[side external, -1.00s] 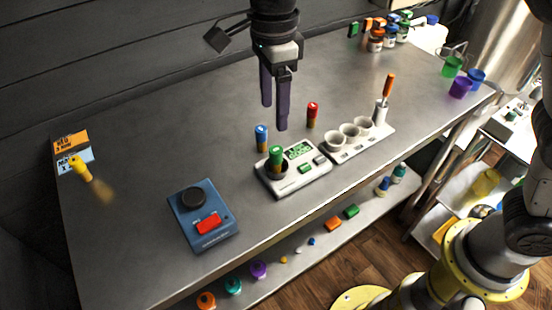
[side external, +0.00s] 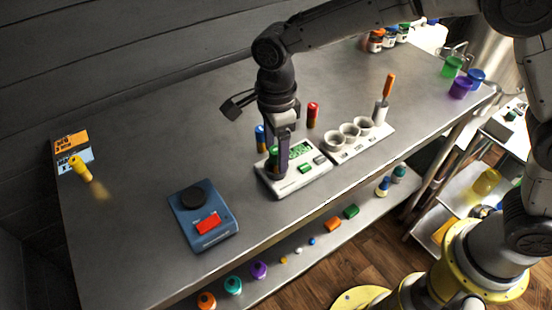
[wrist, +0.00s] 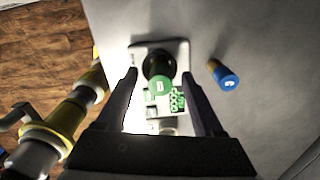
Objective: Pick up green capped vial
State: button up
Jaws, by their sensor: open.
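The green capped vial (wrist: 158,86) stands in the round dark well of a white device with a green display (side external: 300,180). In the wrist view its green cap lies between my two fingers, nearer their tips. My gripper (side external: 277,172) is open and pointed down around the vial, with a finger on either side. In the side view the fingers hide most of the vial; only a bit of green shows (side external: 272,153). I cannot tell whether either finger touches it.
A blue capped vial (wrist: 226,78) stands close beside the device, with a red capped vial (side external: 313,115) behind. A white rack with cups (side external: 345,155) adjoins on the right. A blue box with a red button (side external: 204,215) sits to the left.

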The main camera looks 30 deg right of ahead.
grip_shut()
dwell(0.3)
dwell(0.3)
